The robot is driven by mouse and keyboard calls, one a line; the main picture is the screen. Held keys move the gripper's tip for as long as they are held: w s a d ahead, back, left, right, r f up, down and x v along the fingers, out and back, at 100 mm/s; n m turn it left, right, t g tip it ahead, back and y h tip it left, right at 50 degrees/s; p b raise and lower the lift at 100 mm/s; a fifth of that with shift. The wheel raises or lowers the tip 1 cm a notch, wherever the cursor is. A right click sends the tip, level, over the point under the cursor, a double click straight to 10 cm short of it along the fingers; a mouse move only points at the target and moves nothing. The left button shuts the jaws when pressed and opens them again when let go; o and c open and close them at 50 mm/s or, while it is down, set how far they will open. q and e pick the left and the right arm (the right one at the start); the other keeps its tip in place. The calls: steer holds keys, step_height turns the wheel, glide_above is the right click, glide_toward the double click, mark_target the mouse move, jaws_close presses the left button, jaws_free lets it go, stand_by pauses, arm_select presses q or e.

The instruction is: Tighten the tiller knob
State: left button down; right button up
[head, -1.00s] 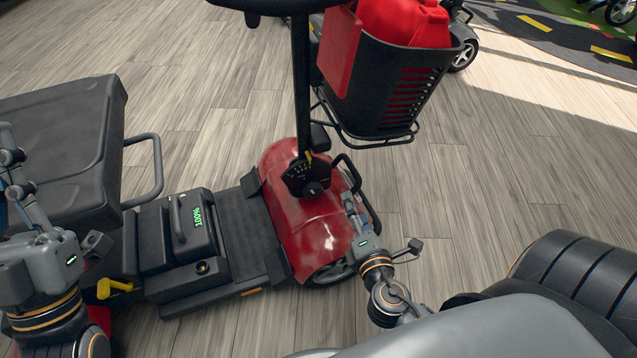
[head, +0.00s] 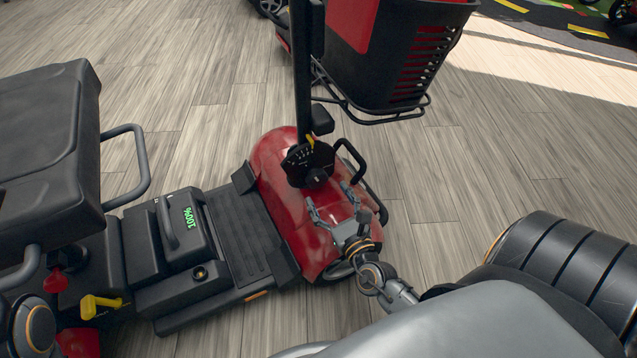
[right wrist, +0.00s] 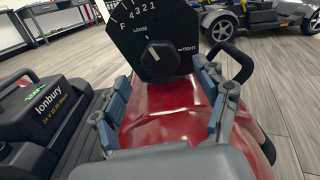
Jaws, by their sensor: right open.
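The tiller knob (right wrist: 160,59) is a round black knob with a white pointer line, on a black plate (right wrist: 128,22) marked LOOSE and TIGHT. Its pointer aims up and to the left, nearer LOOSE. In the head view the knob (head: 316,178) sits at the foot of the black tiller post (head: 302,70), above the red front cover (head: 284,202). My right gripper (head: 329,199) is open and empty over the red cover, with its fingers toward the knob but apart from it. In the right wrist view its fingers (right wrist: 163,80) stand wide on either side below the knob. My left gripper is not visible.
The scooter's battery box (head: 180,227) and seat (head: 45,150) are on the left. A black basket (head: 412,50) hangs off the tiller. A black loop bar (right wrist: 232,62) stands close right of my right fingers. Open wood floor lies to the right.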

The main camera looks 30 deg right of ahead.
mark_target(319, 181)
steer(key=w, duration=0.4)
steer(key=w+d+b, duration=0.1)
steer(key=shift+w, duration=0.4)
steer(key=c, duration=1.2)
